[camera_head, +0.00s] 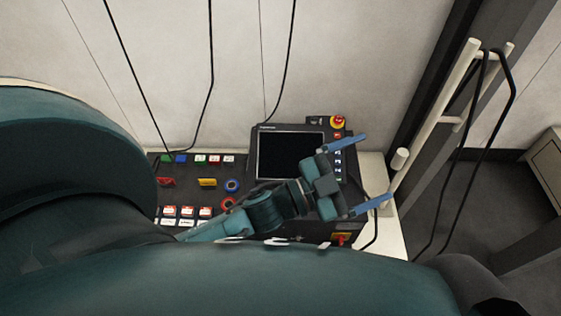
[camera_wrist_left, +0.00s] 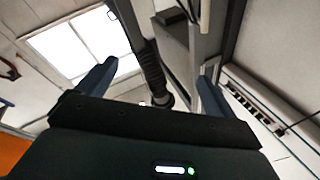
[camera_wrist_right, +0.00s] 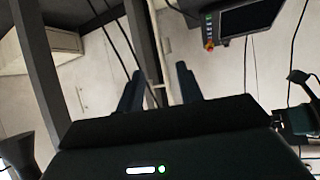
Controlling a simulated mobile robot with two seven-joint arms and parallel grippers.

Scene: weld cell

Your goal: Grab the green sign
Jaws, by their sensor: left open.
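I see no green sign that I can make out in any view. My left gripper (camera_head: 380,167) is open and empty, over the right end of a control console, its blue fingers spread to the right. In the left wrist view its two fingers (camera_wrist_left: 158,70) stand wide apart with nothing between them. My right gripper (camera_wrist_right: 158,68) shows only in its own wrist view, with its fingers apart and nothing between them.
The control console (camera_head: 164,194) carries a dark screen (camera_head: 290,155), coloured buttons and a red emergency knob (camera_head: 337,122). A pale pipe frame (camera_head: 435,120) with hanging black cables stands right of it. A beige cabinet (camera_head: 546,165) stands at far right. Grey floor lies between.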

